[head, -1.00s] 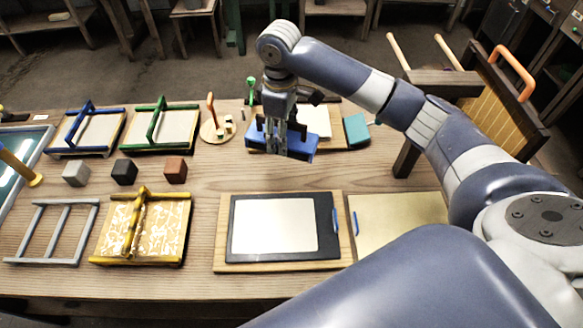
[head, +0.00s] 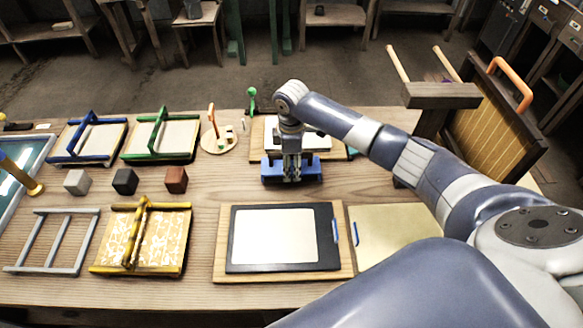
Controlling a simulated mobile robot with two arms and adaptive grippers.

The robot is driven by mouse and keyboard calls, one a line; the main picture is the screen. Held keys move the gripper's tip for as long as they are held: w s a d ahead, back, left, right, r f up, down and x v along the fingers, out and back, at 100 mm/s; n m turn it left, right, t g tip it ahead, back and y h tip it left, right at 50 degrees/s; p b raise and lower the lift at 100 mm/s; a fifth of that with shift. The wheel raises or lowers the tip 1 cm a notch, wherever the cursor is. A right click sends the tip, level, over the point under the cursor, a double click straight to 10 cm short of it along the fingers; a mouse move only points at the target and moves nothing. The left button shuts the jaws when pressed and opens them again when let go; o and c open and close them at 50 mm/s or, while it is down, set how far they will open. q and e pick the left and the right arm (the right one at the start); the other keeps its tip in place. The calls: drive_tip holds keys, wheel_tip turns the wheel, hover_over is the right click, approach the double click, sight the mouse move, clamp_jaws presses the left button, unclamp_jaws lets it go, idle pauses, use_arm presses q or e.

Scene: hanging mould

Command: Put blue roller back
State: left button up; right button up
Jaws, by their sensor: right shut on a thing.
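The blue roller (head: 310,172) is a blue, block-like piece in my right gripper (head: 291,178), whose fingers are shut on it. It is level across the picture, at the near edge of a wooden board (head: 257,140) with a white sheet (head: 318,142) on it. I cannot tell whether the roller touches the board or table. My gripper and wrist hide its middle and part of the sheet. My left gripper is not in view.
A round wooden stand (head: 208,147) is further left. A black-framed panel (head: 229,238) lies nearer. Blue (head: 87,135) and green (head: 158,135) frames stand left. A slatted wooden rack (head: 485,120) is at right.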

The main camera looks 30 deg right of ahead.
sight(292, 167)
drive_tip(key=shift+f, duration=1.15)
drive_tip(key=shift+f, duration=0.3)
drive_tip(key=shift+s+f, duration=0.1)
drive_tip(key=shift+f, duration=0.05)
drive_tip(key=shift+s+f, duration=0.15)
drive_tip(key=shift+c, duration=0.9)
drive_tip(key=o, duration=1)
drive_tip(key=shift+s+f, duration=0.1)
drive_tip(key=shift+c, duration=0.2)
drive_tip(key=shift+o, duration=1)
drive_tip(key=shift+w+f, duration=0.15)
drive_tip(key=shift+w, duration=0.1)
wheel_tip(292, 167, up, 14)
drive_tip(key=shift+f+b, duration=0.15)
drive_tip(key=shift+b, duration=0.35)
